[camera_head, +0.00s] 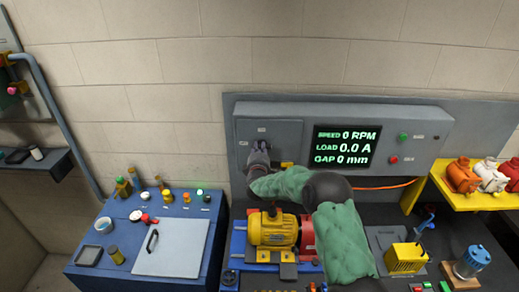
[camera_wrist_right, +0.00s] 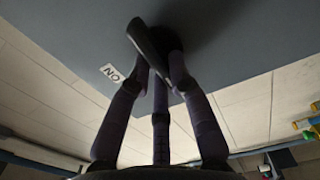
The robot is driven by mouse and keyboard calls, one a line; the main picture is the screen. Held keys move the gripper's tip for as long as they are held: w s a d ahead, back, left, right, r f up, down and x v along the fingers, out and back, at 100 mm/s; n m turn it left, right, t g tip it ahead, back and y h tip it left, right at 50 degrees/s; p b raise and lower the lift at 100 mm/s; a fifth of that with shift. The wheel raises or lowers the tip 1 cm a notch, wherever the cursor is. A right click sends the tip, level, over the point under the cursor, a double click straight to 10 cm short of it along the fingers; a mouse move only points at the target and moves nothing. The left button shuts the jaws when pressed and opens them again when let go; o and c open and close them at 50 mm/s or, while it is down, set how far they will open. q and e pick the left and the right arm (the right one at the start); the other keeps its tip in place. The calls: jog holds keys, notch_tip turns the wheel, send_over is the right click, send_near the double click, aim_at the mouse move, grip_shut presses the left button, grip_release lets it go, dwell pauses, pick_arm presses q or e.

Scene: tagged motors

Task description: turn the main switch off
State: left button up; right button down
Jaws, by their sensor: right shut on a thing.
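The main switch is on the grey door (camera_head: 285,130) at the left part of the wall panel. Its dark handle (camera_wrist_right: 148,45) shows in the right wrist view, between the fingers of my right gripper (camera_wrist_right: 160,75). The gripper is shut on the handle. A small white ON label (camera_wrist_right: 111,73) appears upside down beside the handle, to its left in that view. In the head view my right gripper (camera_head: 258,150) covers most of the switch, so I cannot tell which position the handle is in. My left gripper is not in view.
The display (camera_head: 342,147) reads 0 RPM, 0.0 A and 0 mm. A green button (camera_head: 403,137) and a red button (camera_head: 394,159) sit right of it. Below are a yellow motor (camera_head: 270,229) and a blue bench (camera_head: 95,235). A yellow shelf (camera_head: 470,199) stands at right.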

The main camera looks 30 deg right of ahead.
jog(key=c, duration=1.1)
grip_release()
jog(key=shift+a, duration=0.1)
jog(key=shift+c, duration=0.2)
jog(key=v, duration=1.2)
jog(key=shift+f, duration=0.1)
